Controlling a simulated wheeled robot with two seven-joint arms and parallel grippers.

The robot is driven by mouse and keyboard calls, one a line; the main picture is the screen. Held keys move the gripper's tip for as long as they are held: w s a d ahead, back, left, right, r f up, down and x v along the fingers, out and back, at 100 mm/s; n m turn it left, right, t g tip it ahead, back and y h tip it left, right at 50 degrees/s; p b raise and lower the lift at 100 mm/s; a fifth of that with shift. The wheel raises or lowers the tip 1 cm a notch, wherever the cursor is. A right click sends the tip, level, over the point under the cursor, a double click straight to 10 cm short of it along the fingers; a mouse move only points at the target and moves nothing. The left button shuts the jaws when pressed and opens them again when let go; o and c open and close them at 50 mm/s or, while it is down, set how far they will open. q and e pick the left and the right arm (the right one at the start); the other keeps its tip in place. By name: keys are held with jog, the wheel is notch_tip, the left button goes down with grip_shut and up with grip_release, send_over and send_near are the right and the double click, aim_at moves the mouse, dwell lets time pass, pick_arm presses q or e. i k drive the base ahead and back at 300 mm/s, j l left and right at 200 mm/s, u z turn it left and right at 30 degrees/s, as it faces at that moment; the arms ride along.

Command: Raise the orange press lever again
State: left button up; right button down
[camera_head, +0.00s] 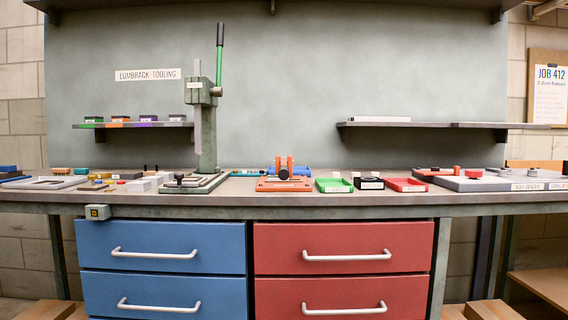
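A small orange press (284,184) stands on the bench at the middle of the camera_head view. It has a flat orange base and two short orange uprights. A round black knob (284,174) shows in front of the uprights, low and close above the base. It looks like the end of the orange lever, seen nearly end-on; the lever's exact angle cannot be told. Neither of my grippers is in view.
A tall green press (208,140) with an upright green lever (220,60) stands left of the orange press. Green (334,185) and red (406,185) trays and a black block (370,183) stand to its right. A blue item (290,170) lies behind it.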

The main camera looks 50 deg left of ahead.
aim_at(283, 174)
jog(key=u, duration=0.4)
jog(key=l+u, duration=0.1)
jog(key=u, duration=0.75)
jog(key=l+u, duration=0.1)
jog(key=u, duration=0.3)
jog(key=k, duration=0.05)
